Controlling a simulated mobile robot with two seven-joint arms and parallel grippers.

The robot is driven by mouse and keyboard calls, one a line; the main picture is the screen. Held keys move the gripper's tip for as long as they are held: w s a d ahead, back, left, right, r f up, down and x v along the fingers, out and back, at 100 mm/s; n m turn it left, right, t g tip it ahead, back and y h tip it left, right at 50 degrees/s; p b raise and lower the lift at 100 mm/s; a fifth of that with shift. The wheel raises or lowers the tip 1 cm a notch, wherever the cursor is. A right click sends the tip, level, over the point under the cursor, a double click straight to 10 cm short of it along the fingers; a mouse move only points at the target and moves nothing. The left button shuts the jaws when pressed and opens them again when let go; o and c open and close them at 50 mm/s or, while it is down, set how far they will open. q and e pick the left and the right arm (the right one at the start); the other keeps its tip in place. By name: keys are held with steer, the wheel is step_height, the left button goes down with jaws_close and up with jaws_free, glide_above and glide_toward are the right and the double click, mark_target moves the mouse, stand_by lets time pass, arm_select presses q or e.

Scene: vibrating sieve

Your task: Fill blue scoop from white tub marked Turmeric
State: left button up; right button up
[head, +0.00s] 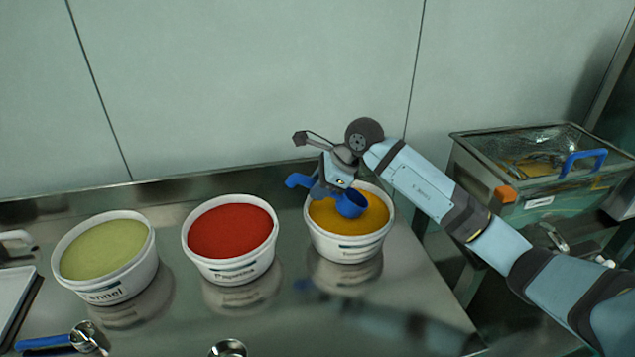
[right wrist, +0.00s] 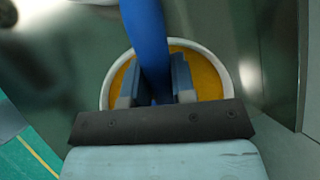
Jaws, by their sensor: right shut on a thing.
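The white tub of orange-yellow powder (head: 350,248) stands on the steel counter, the rightmost of the three tubs; its label is too small to read fully. The blue scoop (head: 352,204) is over this tub, its bowl at or just above the powder; I cannot tell if it touches. My right gripper (head: 331,180) is shut on the scoop's handle above the tub's back rim. In the right wrist view the blue handle (right wrist: 146,45) runs between the fingers (right wrist: 155,85), with the yellow powder and white rim (right wrist: 222,75) behind. My left gripper is not in view.
A tub of red powder (head: 230,272) and a tub of green powder (head: 110,290) marked Fennel stand to the left. A metal scoop with blue handle (head: 60,341) and a small metal cup (head: 228,348) lie in front. The sieve box (head: 535,205) stands right, beyond the counter edge.

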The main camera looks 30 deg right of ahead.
steer(key=shift+s+d+f+b, duration=0.15)
steer(key=shift+f+b, duration=0.1)
steer(key=shift+f, duration=0.35)
steer(key=shift+w+d+f+b, duration=0.1)
steer(key=shift+f+b, duration=0.15)
steer(key=shift+f, duration=0.35)
arm_select(q)
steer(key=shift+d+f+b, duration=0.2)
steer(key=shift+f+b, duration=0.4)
steer(key=shift+b, duration=0.25)
arm_select(e)
steer(key=shift+s+d+f, duration=0.25)
steer(key=shift+d+f, duration=0.35)
steer(key=shift+f, duration=0.05)
steer(key=shift+s+d+f, duration=0.25)
steer(key=shift+d+f, duration=0.35)
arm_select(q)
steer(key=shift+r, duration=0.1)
arm_select(e)
steer(key=shift+d, duration=0.1)
